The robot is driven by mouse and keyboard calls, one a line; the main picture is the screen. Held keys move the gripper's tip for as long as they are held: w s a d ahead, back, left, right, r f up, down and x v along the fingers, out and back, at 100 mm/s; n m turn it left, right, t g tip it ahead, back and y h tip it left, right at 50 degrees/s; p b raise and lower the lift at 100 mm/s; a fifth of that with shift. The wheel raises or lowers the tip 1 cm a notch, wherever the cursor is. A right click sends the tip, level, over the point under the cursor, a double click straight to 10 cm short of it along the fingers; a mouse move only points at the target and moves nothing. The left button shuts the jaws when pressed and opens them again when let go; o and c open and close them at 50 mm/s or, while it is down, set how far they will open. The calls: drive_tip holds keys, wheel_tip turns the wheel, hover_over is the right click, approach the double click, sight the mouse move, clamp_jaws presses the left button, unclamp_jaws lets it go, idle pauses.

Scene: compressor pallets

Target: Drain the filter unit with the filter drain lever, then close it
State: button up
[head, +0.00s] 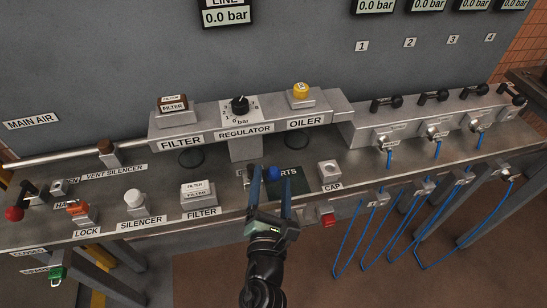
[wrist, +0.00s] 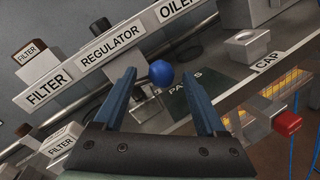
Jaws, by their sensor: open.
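A separate FILTER block (head: 198,194), a white SILENCER piece (head: 135,201) and an orange LOCK piece (head: 79,210) stand on the bench's left. A CAP block (head: 330,174) is right of the mat (head: 292,188). Blue hoses (head: 350,237) hang at the right.

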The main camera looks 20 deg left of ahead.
drive_tip(key=shift+x, duration=3)
drive_tip(key=shift+s+f, duration=0.1)
clamp_jaws()
